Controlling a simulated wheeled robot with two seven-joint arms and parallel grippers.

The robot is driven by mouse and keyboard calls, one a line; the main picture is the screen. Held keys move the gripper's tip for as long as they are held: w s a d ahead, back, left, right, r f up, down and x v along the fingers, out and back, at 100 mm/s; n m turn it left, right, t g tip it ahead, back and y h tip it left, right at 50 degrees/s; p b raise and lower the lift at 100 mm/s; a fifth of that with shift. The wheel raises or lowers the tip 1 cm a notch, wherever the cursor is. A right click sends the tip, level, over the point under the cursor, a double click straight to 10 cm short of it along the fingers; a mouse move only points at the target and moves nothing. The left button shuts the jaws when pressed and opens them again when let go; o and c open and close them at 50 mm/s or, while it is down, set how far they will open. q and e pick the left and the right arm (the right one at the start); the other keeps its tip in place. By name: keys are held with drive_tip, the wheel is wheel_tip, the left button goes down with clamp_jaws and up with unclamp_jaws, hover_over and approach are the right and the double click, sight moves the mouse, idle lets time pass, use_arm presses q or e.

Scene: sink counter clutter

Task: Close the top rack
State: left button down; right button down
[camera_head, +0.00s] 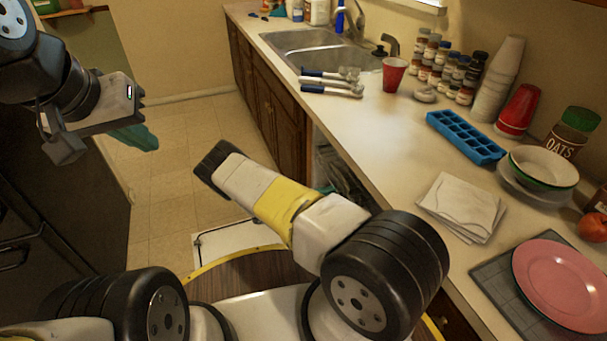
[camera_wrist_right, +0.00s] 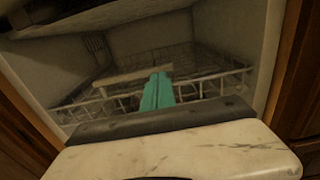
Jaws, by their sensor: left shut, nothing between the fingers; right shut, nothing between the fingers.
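The wire top rack (camera_wrist_right: 220,82) shows in the right wrist view inside the white-walled dishwasher cavity, which is open at the front. My right gripper (camera_wrist_right: 160,78) has its teal fingers shut together and empty. They point into the cavity and overlap the rack's wires in the picture; I cannot tell if they touch. In the head view the dishwasher opening (camera_head: 328,158) lies under the counter, largely hidden behind my right arm. My left gripper (camera_head: 140,138), with teal fingers, is shut and empty at the left, over the floor and away from the dishwasher.
The counter (camera_head: 400,135) above holds a sink (camera_head: 310,45), a red cup (camera_head: 393,74), a blue ice tray (camera_head: 466,137), bowls, napkins (camera_head: 462,205) and a pink plate (camera_head: 562,280). Wooden cabinets (camera_head: 265,100) flank the opening. The tiled floor (camera_head: 170,195) at the left is clear.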

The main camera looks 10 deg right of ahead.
sight(346, 186)
drive_tip(key=shift+w+d, duration=0.15)
drive_tip(key=shift+d, duration=0.85)
drive_tip(key=shift+w+d, duration=0.15)
drive_tip(key=shift+d, duration=0.85)
drive_tip(key=shift+d, duration=0.1)
drive_tip(key=d, duration=0.4)
drive_tip(key=shift+w+d, duration=0.3)
drive_tip(key=shift+d, duration=0.05)
drive_tip(key=shift+d+r, duration=0.1)
